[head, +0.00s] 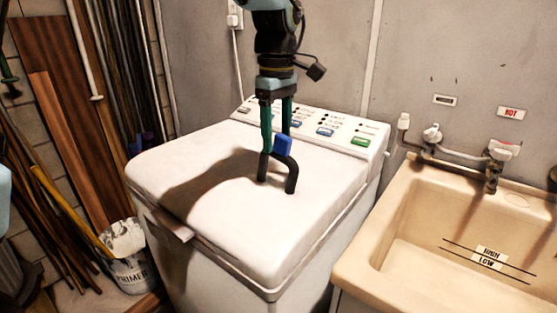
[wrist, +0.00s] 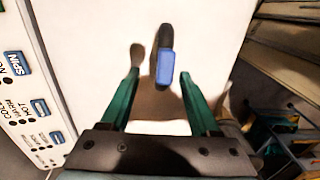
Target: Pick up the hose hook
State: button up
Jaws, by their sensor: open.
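The hose hook is a dark curved piece (head: 290,181) with a blue block (head: 283,145). It is on the white washer lid (head: 225,215), its dark bend arching over two legs in the head view. My gripper (head: 276,143) points down over it, with teal fingers spread. In the wrist view, the hook's blue part (wrist: 166,67) shows between and just beyond the fingertips (wrist: 161,80), with a gap on either side. One finger partly overlaps the hook in the head view, so contact there is hard to judge.
The washer's control panel (head: 325,130) rises behind the lid. A beige sink (head: 405,215) with taps (head: 492,165) stands at right. A primer bucket (head: 130,270) and leaning boards (head: 75,130) are at left. The rest of the lid is clear.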

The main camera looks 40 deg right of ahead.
aim_at(278, 150)
jog(key=shift+s+a+f+p, duration=0.1)
jog(key=shift+f+p, duration=0.15)
jog(key=shift+f, duration=0.65)
jog(key=shift+s+f+p, duration=0.15)
jog(key=shift+f+p, duration=0.15)
jog(key=shift+f, duration=0.65)
jog(key=shift+s+a+f+p, duration=0.1)
jog(key=shift+f+p, duration=0.15)
jog(key=shift+f, duration=0.65)
jog(key=shift+c, duration=0.3)
grip_shut()
